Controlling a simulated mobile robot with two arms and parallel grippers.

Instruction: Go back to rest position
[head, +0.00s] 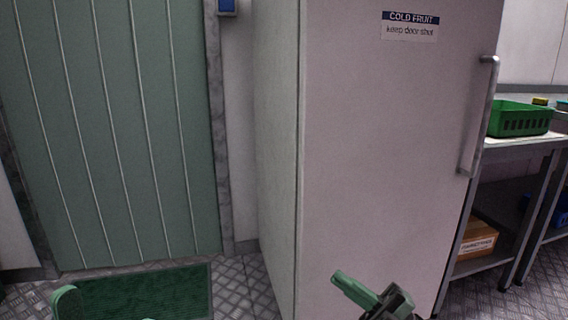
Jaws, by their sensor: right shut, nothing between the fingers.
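My right gripper (340,278) shows at the bottom of the head view, right of centre, in front of the lower part of the white cold-fruit cabinet. Its green fingers point up and to the left, and they are shut with nothing held. Its dark wrist runs off the bottom edge. I cannot make out my left gripper. A pale green rounded piece shows at the bottom left, and I cannot tell what it is.
The tall cabinet (390,150) has its door shut, with a vertical handle (480,115). On the right, a bench holds a green crate (518,124), with a cardboard box (474,243) below. A green panelled door (110,130) and dark green mat (165,290) are left.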

